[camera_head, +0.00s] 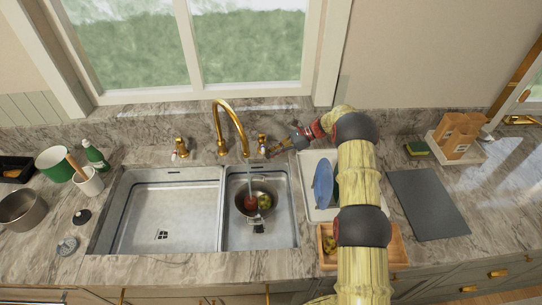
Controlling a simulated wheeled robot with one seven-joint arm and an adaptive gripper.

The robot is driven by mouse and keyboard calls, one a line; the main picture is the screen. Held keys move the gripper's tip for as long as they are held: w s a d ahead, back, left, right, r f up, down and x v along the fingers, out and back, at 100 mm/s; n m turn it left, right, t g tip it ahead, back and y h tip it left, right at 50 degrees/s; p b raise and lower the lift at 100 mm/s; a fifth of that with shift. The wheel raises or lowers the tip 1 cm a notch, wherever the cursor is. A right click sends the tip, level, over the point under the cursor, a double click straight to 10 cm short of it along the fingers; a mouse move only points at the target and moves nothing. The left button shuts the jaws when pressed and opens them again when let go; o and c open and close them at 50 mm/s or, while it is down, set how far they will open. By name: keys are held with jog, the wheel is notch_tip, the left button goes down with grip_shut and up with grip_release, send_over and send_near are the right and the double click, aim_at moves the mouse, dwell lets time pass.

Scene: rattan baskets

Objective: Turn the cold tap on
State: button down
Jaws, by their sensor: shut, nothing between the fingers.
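The gold faucet (218,122) stands behind the sink, its spout arching over the right basin. A gold handle (181,146) stands to its left and another gold handle (262,140) to its right. Which one is cold cannot be told. My gripper (271,153) is shut and empty, its tips close beside the right handle on its right side. Whether they touch is too small to tell. A thin pale streak (249,174) runs below the spout, looking like water.
A pot (246,202) with food lies in the right basin; the left basin (165,212) is empty. A dish rack (311,206) with a blue plate (323,183) stands right of the sink under my arm. A soap bottle (95,156) and cups stand left.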

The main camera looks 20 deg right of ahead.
jog(key=shift+m+g, duration=0.6)
jog(key=shift+m, duration=0.1)
jog(key=r, duration=0.2)
jog(key=w+r, duration=0.1)
jog(key=r, duration=0.1)
jog(key=shift+d+r, duration=0.1)
jog(key=shift+r, duration=0.1)
jog(key=shift+w+r, duration=0.25)
jog(key=shift+r, duration=0.2)
jog(key=shift+w+r, duration=0.2)
jog(key=shift+r, duration=0.25)
jog(key=shift+w+d+r, duration=0.1)
jog(key=shift+r, duration=0.05)
send_near(263, 150)
jog(key=d+f, duration=0.1)
jog(key=d, duration=0.2)
jog(key=shift+d+r+b, duration=0.15)
jog(key=shift+d+b, duration=0.35)
jog(key=shift+d, duration=0.2)
